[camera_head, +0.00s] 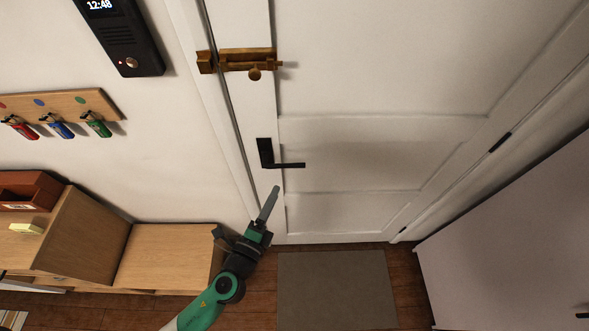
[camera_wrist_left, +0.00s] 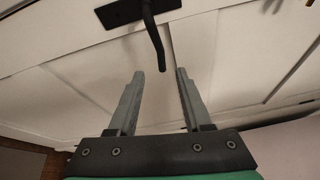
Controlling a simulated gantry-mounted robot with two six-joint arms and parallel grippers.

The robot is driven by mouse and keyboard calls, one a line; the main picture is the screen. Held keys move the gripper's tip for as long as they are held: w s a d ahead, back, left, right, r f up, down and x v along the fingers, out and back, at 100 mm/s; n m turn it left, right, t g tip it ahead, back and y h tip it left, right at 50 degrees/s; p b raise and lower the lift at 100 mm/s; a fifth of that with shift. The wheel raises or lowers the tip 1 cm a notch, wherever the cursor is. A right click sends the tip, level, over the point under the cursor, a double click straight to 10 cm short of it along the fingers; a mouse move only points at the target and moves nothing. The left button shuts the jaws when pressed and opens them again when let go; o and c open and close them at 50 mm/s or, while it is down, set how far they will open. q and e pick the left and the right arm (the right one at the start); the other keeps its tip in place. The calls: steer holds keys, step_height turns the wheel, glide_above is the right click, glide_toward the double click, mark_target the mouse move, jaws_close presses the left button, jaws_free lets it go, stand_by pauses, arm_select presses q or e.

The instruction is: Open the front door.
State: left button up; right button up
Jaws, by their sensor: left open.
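The white front door (camera_head: 375,55) stands closed in its frame. Its black lever handle (camera_head: 290,165) sticks out to the right from a dark plate near the door's left edge. In the left wrist view the lever (camera_wrist_left: 155,42) hangs close to the gap between the fingertips. A brass slide bolt (camera_head: 240,60) sits higher on the door, with its keeper on the frame; I cannot tell whether it is engaged. My left gripper (camera_head: 273,192) is open and empty, just below the handle, with its fingers (camera_wrist_left: 160,74) pointing towards it. My right gripper is out of view.
A wooden bench (camera_head: 170,256) stands left of the door, beside my left arm. A key rack (camera_head: 65,103) and a black intercom (camera_head: 122,38) hang on the left wall. A grey mat (camera_head: 338,290) lies before the door. A pale cabinet (camera_head: 515,225) stands at the right.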

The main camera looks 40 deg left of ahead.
mark_target(289, 164)
arm_select(q)
steer(key=x, duration=1.1)
steer(key=shift+w+a+r, duration=0.1)
steer(key=shift+w+r, duration=0.05)
steer(key=shift+w, duration=0.05)
jaws_close()
stand_by(0.9)
